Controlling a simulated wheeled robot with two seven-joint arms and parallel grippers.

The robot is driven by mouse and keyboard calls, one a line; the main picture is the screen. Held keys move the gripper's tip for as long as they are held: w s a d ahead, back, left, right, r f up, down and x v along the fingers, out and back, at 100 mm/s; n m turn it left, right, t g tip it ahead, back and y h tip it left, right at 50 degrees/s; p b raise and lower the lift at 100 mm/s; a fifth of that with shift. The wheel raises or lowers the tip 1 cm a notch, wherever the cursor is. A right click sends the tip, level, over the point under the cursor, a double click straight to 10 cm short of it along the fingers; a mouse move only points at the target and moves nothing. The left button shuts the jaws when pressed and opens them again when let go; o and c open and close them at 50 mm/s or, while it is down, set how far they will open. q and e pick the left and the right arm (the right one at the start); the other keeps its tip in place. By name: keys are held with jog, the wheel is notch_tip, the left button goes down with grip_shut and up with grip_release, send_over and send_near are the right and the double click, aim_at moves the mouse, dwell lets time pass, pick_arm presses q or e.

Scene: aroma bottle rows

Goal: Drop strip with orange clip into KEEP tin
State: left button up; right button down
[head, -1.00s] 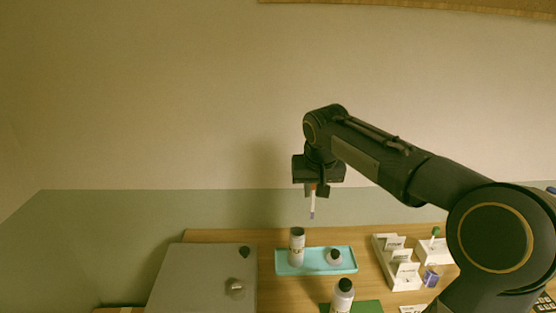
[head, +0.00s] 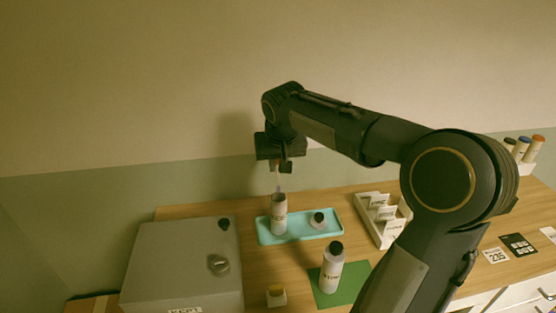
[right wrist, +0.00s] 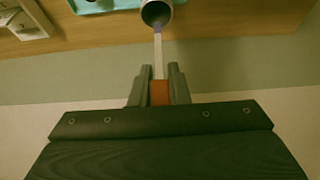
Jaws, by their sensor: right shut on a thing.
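My right gripper (head: 281,167) is shut on the orange clip (right wrist: 159,93) of a thin white strip. The strip (right wrist: 158,58) points down, and its purplish lower end is at the mouth of an open white bottle (head: 279,214). The bottle's dark mouth also shows in the right wrist view (right wrist: 156,12). I cannot tell how far the tip is inside. A large grey box (head: 170,250) stands at the left, with a partly cut-off label (head: 185,311) at its front that seems to read KEEP or KEPT. My left gripper is out of view.
The bottle stands on a turquoise tray (head: 300,236) beside a dark cap-like piece (head: 318,219). A black-capped bottle (head: 332,268) stands on a green mat (head: 350,285). A white card holder (head: 375,225) is at the right.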

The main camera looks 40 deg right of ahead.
aim_at(279, 183)
jog(key=shift+f+b, duration=2.1)
jog(key=shift+f, duration=0.95)
jog(key=c, duration=1.3)
grip_release()
jog(key=shift+s+a, duration=0.1)
jog(key=shift+s, duration=0.1)
jog(key=s, duration=0.1)
jog(key=s+a+b, duration=0.1)
jog(key=s, duration=0.1)
jog(key=shift+a, duration=0.3)
